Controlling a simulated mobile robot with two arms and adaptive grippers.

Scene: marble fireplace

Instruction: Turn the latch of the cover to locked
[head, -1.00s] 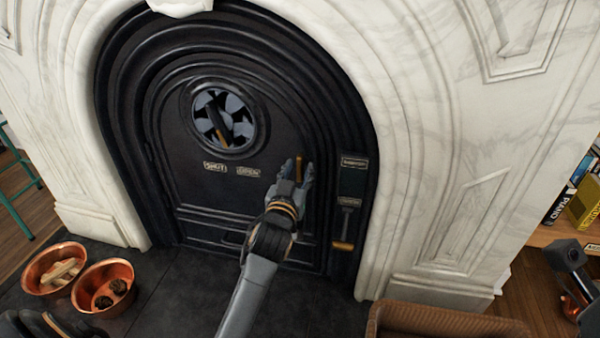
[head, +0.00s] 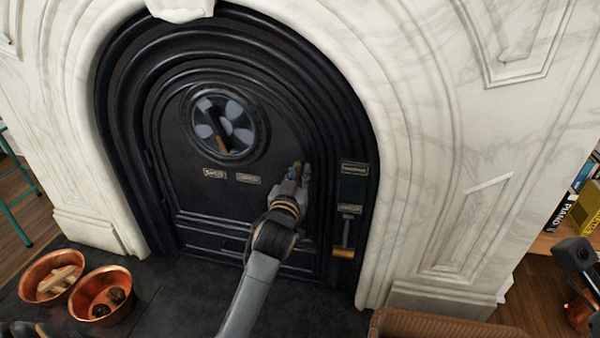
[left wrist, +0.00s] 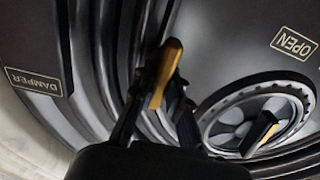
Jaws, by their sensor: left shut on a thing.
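The cover is a black arched metal door (head: 190,195) set in the marble surround. Its latch has a small wooden-tipped handle at the door's right edge; the tip shows large in the left wrist view (left wrist: 167,68). My left gripper (head: 298,172) reaches up from below to this handle. In the left wrist view its dark fingers (left wrist: 158,88) are shut on the latch handle, one on each side. In the head view the fingers hide most of the handle, so its exact angle is hard to read.
A round vent dial (head: 224,126) with its own handle sits on the door, above two small plates. A damper lever (head: 345,240) hangs right of the door. Copper bowls (head: 52,284) stand on the hearth at left. A brown woven basket (head: 440,324) is at front right.

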